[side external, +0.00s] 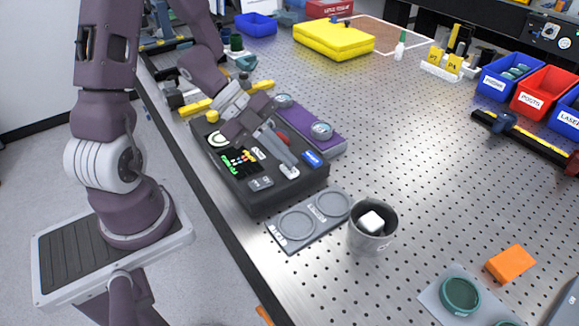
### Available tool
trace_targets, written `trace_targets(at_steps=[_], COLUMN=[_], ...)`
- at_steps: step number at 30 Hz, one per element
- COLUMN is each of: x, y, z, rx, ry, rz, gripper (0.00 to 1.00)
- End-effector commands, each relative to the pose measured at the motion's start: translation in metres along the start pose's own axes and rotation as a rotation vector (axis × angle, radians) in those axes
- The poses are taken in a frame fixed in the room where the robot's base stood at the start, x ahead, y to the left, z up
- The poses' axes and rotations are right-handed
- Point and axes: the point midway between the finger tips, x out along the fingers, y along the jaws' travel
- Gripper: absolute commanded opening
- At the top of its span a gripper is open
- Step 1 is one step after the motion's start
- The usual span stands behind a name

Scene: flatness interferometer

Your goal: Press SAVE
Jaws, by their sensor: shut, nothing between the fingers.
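The dark instrument box (285,197) sits near the left edge of the perforated table. Its sloped top carries a small lit screen (240,161), grey keys (261,183) and a blue label or key (312,158). The lettering is too small to read, so I cannot tell which key is SAVE. My gripper (290,169) is shut and empty, pointing down over the right part of the box top. I cannot tell whether its tips touch the surface. The gripper hides part of the panel.
A purple tray (335,146) with round pieces stands just behind the box. A grey two-ring plate (279,238) and a grey cup (370,243) with a white block (371,222) stand in front. An orange block (511,263) lies at right. The middle table is clear.

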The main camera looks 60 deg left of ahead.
Motion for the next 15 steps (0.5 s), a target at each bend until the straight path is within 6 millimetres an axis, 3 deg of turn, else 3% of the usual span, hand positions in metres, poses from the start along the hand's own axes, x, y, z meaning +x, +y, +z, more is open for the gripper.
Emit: trace_targets(at_steps=[15], x=[0.0033], y=[0.0025], z=[0.0029], rx=[-0.001], ry=[-0.001], rz=[0.000], gripper=[0.00])
